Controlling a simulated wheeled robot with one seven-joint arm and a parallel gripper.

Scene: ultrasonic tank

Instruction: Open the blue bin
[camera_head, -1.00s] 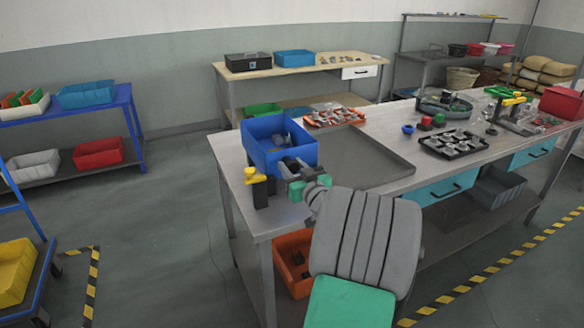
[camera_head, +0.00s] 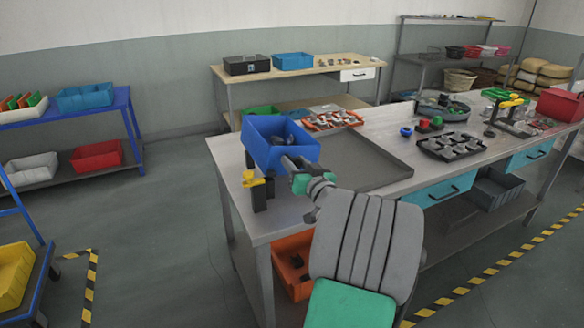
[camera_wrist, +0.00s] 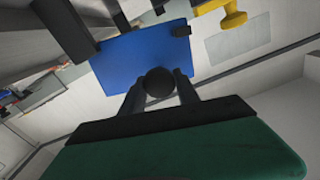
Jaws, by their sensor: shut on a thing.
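The blue bin (camera_head: 262,153) stands at the near left end of the steel workbench. From my head camera its top looks open, with grey things inside. In the wrist view a flat blue face of it (camera_wrist: 125,65) fills the upper middle. A dark round knob (camera_wrist: 159,82) shows in front of that face. My gripper (camera_wrist: 160,90) is shut on the knob, with one finger on each side. In the head view my gripper (camera_head: 289,164) is against the bin's near right side, and its fingertips are hard to make out.
A grey tray (camera_head: 370,172) lies to the right. An orange bin (camera_head: 288,258) sits below the bench. A black parts tray (camera_head: 452,147) lies further right.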

